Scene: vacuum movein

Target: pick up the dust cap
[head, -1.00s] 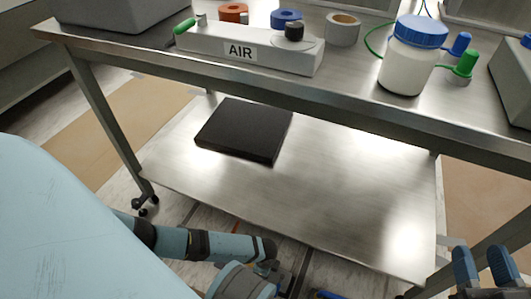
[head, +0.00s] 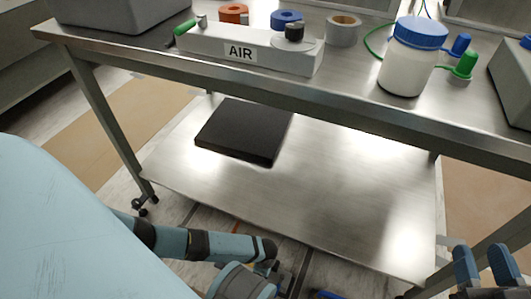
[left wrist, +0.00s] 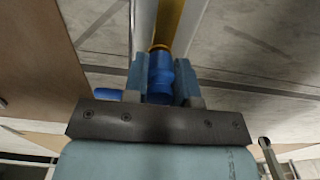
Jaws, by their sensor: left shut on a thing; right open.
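No item is marked as the dust cap. A small blue cap-like piece (head: 460,44) and a green one (head: 465,66) sit on the bench, right of a white jar with a blue lid (head: 412,65). My left gripper (left wrist: 160,85) is shut on a blue cylindrical piece (left wrist: 161,72) in the left wrist view. A yellow and white length runs beyond that piece. In the head view the left arm reaches low below the shelf, and its fingertips are unclear. My right gripper (head: 483,268) is open and empty at the lower right, away from the caps.
The steel bench (head: 345,85) holds a white block marked AIR (head: 240,52), tape rolls (head: 343,31) and grey boxes (head: 125,12). A black slab (head: 243,132) lies on the lower shelf (head: 330,190), whose right part is clear. A bench leg stands near my right gripper.

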